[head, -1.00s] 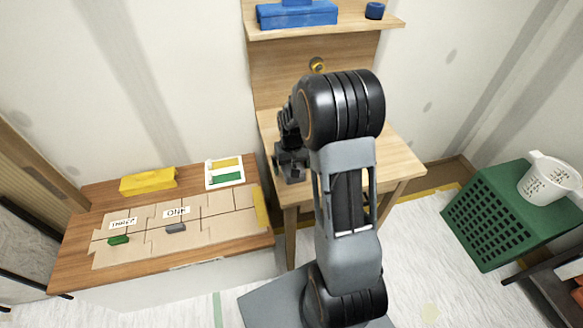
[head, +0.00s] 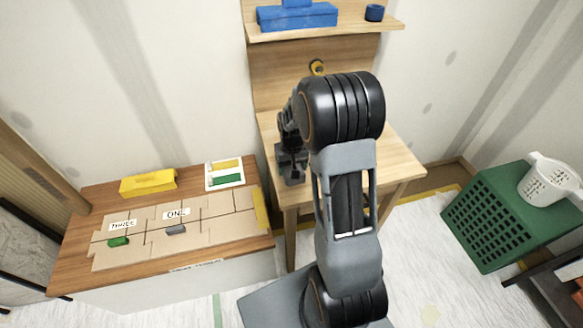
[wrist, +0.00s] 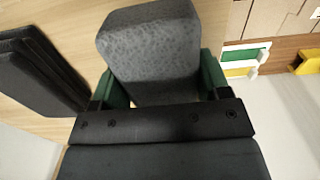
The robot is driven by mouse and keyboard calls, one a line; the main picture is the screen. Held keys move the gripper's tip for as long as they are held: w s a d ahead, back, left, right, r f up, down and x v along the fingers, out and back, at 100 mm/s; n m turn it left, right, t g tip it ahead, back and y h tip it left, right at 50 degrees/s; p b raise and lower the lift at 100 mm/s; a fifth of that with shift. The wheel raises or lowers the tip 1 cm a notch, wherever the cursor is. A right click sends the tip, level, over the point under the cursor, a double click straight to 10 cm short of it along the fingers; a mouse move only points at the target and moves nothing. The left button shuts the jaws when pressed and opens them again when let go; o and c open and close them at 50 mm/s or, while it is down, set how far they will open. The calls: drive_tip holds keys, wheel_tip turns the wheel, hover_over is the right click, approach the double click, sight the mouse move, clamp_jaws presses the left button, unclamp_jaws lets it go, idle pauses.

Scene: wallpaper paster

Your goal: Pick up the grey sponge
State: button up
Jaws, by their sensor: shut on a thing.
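The grey sponge (wrist: 155,45) fills the upper middle of the wrist view as a speckled grey block. My gripper (wrist: 162,82) has green fingertips, one at each side of the sponge, and is shut on it. In the head view my gripper (head: 291,158) is dark and partly hidden by my arm, over the left part of the wooden table (head: 392,165). The sponge cannot be made out there. The wrist view does not show clearly whether the sponge touches the table.
Dark slabs (wrist: 40,70) lie close left of the sponge. A low bench (head: 75,262) at left carries labelled cardboard pieces (head: 220,221), a yellow block (head: 148,181) and a colour card (head: 225,174). A shelf (head: 345,25) holds blue items. A green crate (head: 490,225) stands at right.

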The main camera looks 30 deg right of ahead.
drive_tip(key=shift+r, duration=0.6)
drive_tip(key=s+a+r, duration=0.1)
drive_tip(key=r, duration=0.1)
drive_tip(key=a+r, duration=0.1)
drive_tip(key=r, duration=0.2)
drive_tip(key=s+a+r, duration=0.1)
drive_tip(key=r, duration=0.1)
drive_tip(key=shift+s+a+r+p, duration=0.25)
drive_tip(key=shift+s+a+p, duration=0.1)
drive_tip(key=shift+a, duration=0.05)
drive_tip(key=s+a+r, duration=0.4)
drive_tip(key=s+a, duration=0.1)
drive_tip(key=a, duration=0.2)
drive_tip(key=shift+s+a+r, duration=0.15)
drive_tip(key=shift+s+a, duration=0.15)
drive_tip(key=o, duration=0.4)
drive_tip(key=shift+c, duration=0.2)
drive_tip(key=c, duration=0.4)
